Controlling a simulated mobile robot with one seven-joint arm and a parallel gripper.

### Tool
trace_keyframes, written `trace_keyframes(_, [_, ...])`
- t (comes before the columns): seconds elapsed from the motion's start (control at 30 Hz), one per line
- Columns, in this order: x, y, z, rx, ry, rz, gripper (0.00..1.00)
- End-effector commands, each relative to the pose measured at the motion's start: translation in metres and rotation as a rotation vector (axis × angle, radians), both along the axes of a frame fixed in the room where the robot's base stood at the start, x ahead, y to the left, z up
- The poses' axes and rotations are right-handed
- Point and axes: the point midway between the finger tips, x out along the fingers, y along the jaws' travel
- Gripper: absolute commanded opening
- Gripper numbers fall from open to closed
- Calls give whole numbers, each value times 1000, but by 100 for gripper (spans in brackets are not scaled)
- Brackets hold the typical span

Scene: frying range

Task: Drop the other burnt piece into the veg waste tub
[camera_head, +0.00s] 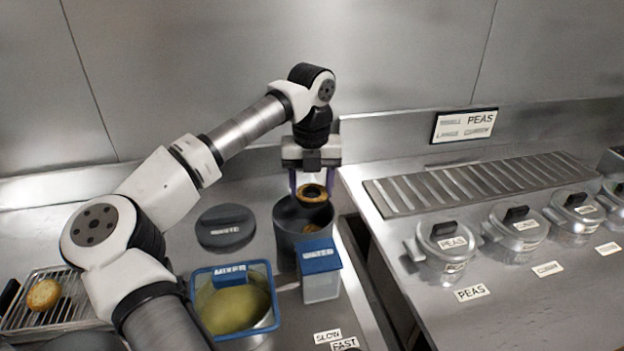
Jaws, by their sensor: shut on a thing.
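My gripper (312,186) points down and is shut on a burnt piece (312,192), a round browned slice with a dark, blackened middle. It holds the piece just above the open mouth of a dark grey round tub (287,232), which I take to be the veg waste tub. Another browned piece (312,228) shows inside the tub. A dark round lid (226,228) with a label, which seems to read WASTE, lies on the counter left of the tub. The tub's own label is not visible.
A small blue-lidded container (320,284) stands right in front of the tub. A blue-rimmed MIXER container (268,300) with yellow-green contents stands front left. A wire rack (75,305) holds a golden piece (43,294). Several lidded pots, one labelled PEAS (445,240), stand on the right counter.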

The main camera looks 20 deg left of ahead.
Motion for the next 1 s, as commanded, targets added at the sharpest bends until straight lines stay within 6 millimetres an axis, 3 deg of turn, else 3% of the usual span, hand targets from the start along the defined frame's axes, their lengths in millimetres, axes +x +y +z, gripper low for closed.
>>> trace_keyframes(0.03, [0,0,-11,-1,1,0,42])
trace_keyframes(0.2, [0,0,-27,-1,1,0,42])
trace_keyframes(0.53, [0,0,-30,-1,0,0,42])
trace_keyframes(0.57, [0,0,-30,-1,0,0,57])
trace_keyframes(0.73, [0,0,-30,-1,0,0,79])
trace_keyframes(1.0, [0,0,-29,-1,0,0,80])
